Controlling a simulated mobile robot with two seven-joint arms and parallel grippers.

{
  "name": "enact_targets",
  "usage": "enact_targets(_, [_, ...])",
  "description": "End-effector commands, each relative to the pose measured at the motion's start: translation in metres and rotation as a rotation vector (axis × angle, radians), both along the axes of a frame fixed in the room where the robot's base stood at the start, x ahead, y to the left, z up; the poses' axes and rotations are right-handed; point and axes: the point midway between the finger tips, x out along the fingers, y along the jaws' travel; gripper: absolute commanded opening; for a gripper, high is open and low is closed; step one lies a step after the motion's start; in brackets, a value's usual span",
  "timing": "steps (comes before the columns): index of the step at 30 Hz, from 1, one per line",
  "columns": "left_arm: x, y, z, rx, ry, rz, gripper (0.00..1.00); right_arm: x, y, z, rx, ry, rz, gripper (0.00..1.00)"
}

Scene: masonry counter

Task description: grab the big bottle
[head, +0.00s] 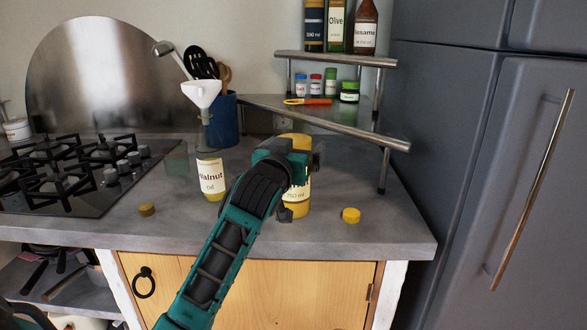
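The big bottle (300,207) is yellow with a pale label ending in "nut" and "750 ml". It stands upright on the grey counter, right of the middle. My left arm reaches up from the lower left, and its gripper (300,185) is at the big bottle, covering much of its left and upper part. The fingers are partly hidden by the wrist, so I cannot tell whether they are closed on the bottle. My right gripper is not in view.
A smaller walnut oil bottle (210,178) with a white funnel (202,94) stands left of my gripper. A metal-edged shelf (330,119) is behind, a hob (75,175) left, a grey fridge (480,190) right.

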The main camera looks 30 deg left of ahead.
Motion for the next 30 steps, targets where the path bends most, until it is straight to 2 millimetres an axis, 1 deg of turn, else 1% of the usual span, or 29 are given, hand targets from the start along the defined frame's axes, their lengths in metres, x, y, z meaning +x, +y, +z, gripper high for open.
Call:
enact_targets(3, [0.0066, 0.0019, 0.0002, 0.0, 0.0, 0.0, 1.0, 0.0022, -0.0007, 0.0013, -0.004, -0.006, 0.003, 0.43])
enact_targets(10, [0.0071, 0.0019, 0.0, 0.0, 0.001, 0.0, 0.99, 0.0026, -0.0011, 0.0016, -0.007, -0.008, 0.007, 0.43])
enact_targets(30, [0.0068, 0.0018, -0.0005, -0.001, 0.001, 0.0, 0.35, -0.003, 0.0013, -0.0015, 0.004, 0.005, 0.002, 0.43])
